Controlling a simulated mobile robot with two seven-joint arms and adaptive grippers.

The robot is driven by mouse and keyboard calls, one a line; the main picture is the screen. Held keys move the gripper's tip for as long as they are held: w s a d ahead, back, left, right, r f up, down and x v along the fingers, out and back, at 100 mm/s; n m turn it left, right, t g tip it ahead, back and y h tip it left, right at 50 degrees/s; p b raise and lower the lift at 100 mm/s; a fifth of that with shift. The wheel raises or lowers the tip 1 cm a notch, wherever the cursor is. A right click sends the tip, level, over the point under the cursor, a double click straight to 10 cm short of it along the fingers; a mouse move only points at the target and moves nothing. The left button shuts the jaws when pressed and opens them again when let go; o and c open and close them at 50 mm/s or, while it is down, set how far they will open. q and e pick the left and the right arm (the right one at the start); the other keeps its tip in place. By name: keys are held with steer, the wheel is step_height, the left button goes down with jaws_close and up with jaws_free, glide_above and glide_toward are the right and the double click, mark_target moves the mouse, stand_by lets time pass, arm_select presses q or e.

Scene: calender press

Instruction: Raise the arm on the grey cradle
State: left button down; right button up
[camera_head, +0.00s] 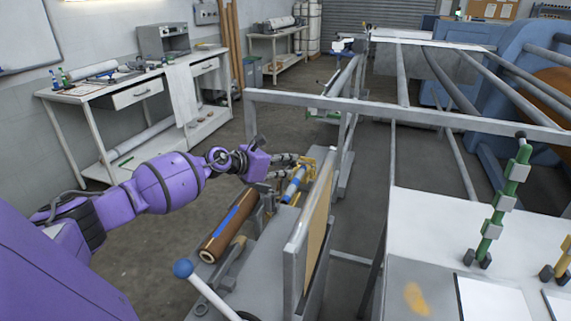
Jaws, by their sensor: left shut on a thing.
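The grey cradle (262,262) stands low in the middle, with a brown roll (213,243) bearing a blue stripe lying on it. A white lever (207,291) with a blue ball knob (183,268) rises at the cradle's near end, tilted to the left. My left gripper (297,164), on the purple arm, is at the far end of the cradle, beyond the roll and far from the blue knob. Its fingers are shut at the upper end of a short blue and white bar (294,184), beside yellow parts (306,168). The exact contact is too small to see. My right gripper is out of view.
A tan upright panel (316,225) in a grey frame borders the cradle on the right. A grey rail frame (320,101) crosses behind the gripper. A white table (440,215) with a green clamp post (505,205) stands at right. The floor left of the cradle is clear.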

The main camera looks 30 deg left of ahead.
arm_select(q)
steer(key=shift+s+d+f, duration=0.2)
steer(key=shift+d+f, duration=0.15)
steer(key=shift+f, duration=0.25)
steer(key=c, duration=1.7)
jaws_free()
steer(key=shift+s+d+r, duration=0.1)
steer(key=shift+r, duration=0.05)
steer(key=shift+c, duration=0.2)
steer(key=shift+a+r, duration=0.15)
steer(key=shift+a, duration=0.05)
steer(key=v, duration=1.1)
steer(key=shift+s+a, duration=0.15)
steer(key=shift+s, duration=0.1)
steer(key=shift+r, duration=0.1)
